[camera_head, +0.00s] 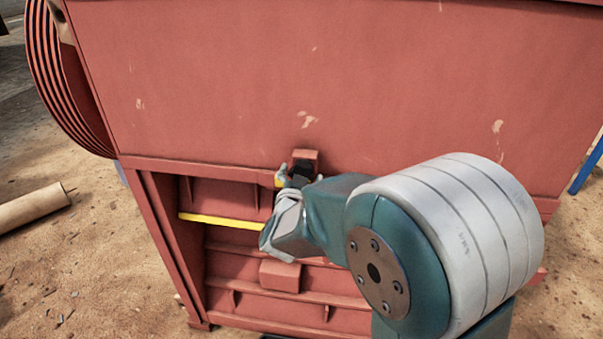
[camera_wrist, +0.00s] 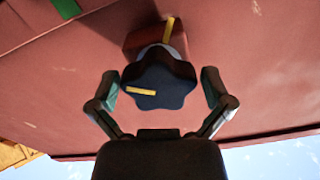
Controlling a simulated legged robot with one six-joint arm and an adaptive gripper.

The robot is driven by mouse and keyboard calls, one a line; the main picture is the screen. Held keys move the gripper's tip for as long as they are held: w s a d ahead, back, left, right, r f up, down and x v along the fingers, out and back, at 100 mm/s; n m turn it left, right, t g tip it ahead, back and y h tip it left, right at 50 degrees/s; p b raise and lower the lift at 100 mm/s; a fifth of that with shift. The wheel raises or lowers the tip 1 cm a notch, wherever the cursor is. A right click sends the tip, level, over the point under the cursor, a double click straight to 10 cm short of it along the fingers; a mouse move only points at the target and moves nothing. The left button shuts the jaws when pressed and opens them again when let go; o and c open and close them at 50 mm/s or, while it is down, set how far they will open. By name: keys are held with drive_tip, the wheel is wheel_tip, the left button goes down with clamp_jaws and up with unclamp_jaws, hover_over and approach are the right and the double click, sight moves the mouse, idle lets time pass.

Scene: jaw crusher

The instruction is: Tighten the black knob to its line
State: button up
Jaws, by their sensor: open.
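The black knob (camera_wrist: 158,82) is star-shaped with a short yellow mark on its face. It sits on a red block (camera_wrist: 150,38) on the machine, and a yellow line (camera_wrist: 169,28) shows on that block. The knob's mark points left, away from that line. My gripper (camera_wrist: 160,88) is open, with one finger on each side of the knob. A gap shows between the fingers and the knob. In the head view my gripper (camera_head: 296,178) is at the red block (camera_head: 305,157), and the knob is mostly hidden behind it.
The large red crusher body (camera_head: 350,80) fills the background. Below it are red ribs and a yellow bar (camera_head: 222,220). A red block (camera_head: 280,275) juts out lower down. A ribbed wheel (camera_head: 62,75) is at the left. A wooden log (camera_head: 30,207) lies on the sandy ground.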

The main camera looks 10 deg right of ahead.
drive_tip(key=c, duration=1)
drive_tip(key=shift+o, duration=0.2)
drive_tip(key=shift+m, duration=0.5)
drive_tip(key=m, duration=0.3)
drive_tip(key=shift+m, duration=0.4)
drive_tip(key=m, duration=0.4)
drive_tip(key=shift+m, duration=0.3)
drive_tip(key=m, duration=0.4)
drive_tip(key=shift+f+m, duration=0.15)
drive_tip(key=shift+m, duration=1.75)
drive_tip(key=shift+f, duration=0.1)
